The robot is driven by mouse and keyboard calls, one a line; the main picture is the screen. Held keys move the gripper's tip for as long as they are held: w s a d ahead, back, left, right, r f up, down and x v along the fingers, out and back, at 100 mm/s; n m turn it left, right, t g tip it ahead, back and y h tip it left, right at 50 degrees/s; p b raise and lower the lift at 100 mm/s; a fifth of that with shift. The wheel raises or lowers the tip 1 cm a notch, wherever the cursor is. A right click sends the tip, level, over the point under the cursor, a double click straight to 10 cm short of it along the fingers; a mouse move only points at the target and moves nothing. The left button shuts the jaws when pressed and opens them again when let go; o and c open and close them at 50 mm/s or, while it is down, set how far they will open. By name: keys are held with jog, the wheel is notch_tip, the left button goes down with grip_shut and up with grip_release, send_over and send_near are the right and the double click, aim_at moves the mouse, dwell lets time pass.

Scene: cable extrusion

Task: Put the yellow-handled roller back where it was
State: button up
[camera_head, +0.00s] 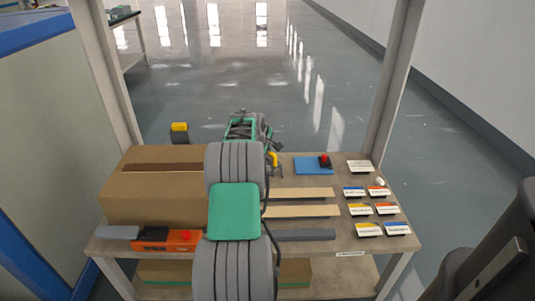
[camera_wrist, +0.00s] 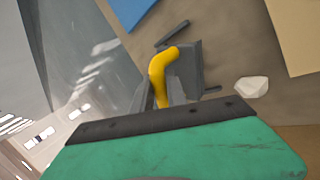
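The yellow-handled roller (camera_wrist: 160,75) shows in the wrist view as a curved yellow handle between the grey fingers of my gripper (camera_wrist: 162,92). The fingers sit close on both sides of the handle and look shut on it. A dark grey piece (camera_wrist: 192,65) lies beside the handle's bent end; I cannot tell whether it belongs to the roller. In the head view my gripper (camera_head: 272,160) is at the bench's far edge, left of the blue mat, with a bit of yellow showing. The roller's lower part is hidden, and I cannot tell whether it touches the bench.
A brown box (camera_head: 155,200) fills the bench's left side. A blue mat (camera_head: 308,167) carries a red-topped dark item (camera_head: 324,161). Flat strips (camera_head: 300,211) and several labelled cards (camera_head: 369,229) lie to the right. Frame posts stand at both sides.

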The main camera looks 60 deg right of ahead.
jog(key=o, duration=0.4)
jog(key=shift+o, duration=0.2)
jog(key=shift+r, duration=0.1)
